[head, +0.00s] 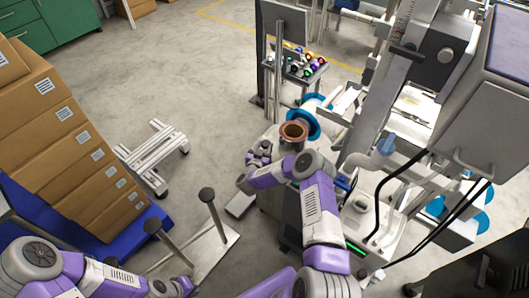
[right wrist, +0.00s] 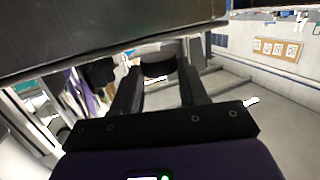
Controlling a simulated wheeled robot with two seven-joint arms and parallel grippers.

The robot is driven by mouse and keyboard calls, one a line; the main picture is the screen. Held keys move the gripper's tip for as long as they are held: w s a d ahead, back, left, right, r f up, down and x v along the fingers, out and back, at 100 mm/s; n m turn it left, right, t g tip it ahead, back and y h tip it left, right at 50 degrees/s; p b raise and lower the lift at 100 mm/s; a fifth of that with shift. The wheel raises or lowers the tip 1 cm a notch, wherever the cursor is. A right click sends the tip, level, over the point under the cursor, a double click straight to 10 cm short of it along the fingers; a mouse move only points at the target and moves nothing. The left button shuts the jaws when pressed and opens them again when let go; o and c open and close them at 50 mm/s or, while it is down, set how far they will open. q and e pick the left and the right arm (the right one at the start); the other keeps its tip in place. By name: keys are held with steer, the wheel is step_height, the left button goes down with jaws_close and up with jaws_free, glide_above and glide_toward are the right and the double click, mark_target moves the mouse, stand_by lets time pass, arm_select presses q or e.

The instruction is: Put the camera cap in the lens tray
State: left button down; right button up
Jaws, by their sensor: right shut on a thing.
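In the right wrist view my right gripper (right wrist: 158,75) has its two dark fingers on either side of a small dark round piece (right wrist: 158,66), which looks like the camera cap. It is held at the fingertips. A large dark slab (right wrist: 90,35) passes close above the fingers. I cannot pick out the lens tray for certain.
A tall grey machine (head: 440,60) with blue reels stands at right. A small stand with colourful items (head: 305,66) is behind. Stacked cardboard boxes (head: 65,140) sit on a blue pallet at left. A metal frame (head: 153,150) and a post stand (head: 208,240) are on the floor.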

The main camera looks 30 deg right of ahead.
step_height(320, 180, down, 2)
steer(key=shift+f, duration=0.1)
steer(key=shift+r, duration=0.2)
steer(key=shift+f, duration=0.1)
steer(key=o, duration=0.6)
steer(key=shift+f, duration=0.1)
steer(key=o, duration=0.4)
